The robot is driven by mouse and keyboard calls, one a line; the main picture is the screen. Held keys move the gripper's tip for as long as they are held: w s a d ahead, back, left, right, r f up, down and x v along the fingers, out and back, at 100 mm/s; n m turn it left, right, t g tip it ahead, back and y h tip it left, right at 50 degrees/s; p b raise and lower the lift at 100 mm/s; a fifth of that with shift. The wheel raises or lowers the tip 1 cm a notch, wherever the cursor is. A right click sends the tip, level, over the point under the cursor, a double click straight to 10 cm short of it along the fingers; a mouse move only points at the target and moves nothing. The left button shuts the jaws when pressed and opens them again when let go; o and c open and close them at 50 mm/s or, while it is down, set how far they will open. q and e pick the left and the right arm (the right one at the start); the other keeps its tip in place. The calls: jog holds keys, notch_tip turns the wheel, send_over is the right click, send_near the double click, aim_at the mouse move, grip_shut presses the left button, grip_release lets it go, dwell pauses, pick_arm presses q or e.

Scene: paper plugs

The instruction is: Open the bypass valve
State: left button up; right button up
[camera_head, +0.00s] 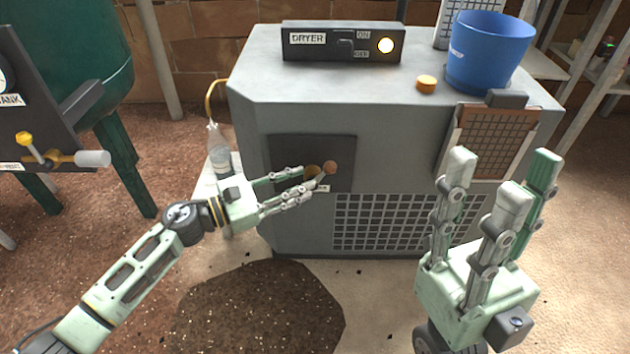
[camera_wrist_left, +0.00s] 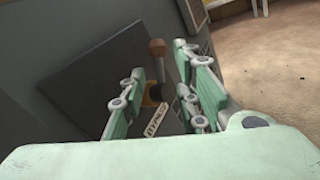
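The bypass valve (camera_head: 329,168) is a small brown-orange knob on a lever, on a dark panel (camera_head: 285,150) on the front of the grey dryer cabinet. In the left wrist view its knob (camera_wrist_left: 157,47) stands beyond the fingers, with a brass hub (camera_wrist_left: 154,91) and a BYPASS label (camera_wrist_left: 166,118) below it. My left gripper (camera_head: 306,182) reaches to the panel with its fingers spread on either side of the lever; it also shows in the left wrist view (camera_wrist_left: 165,85). I cannot tell whether a finger touches the lever. My right gripper (camera_head: 500,175) is open and empty, fingers upward, before the cabinet.
A green tank (camera_head: 80,50) is at far left. A dark patch (camera_head: 262,310) marks the floor.

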aim_at(322, 174)
pick_arm(q)
jog(key=shift+b+x, duration=0.3)
jog(key=shift+x, duration=2.05)
jog(key=shift+c, duration=0.2)
grip_shut()
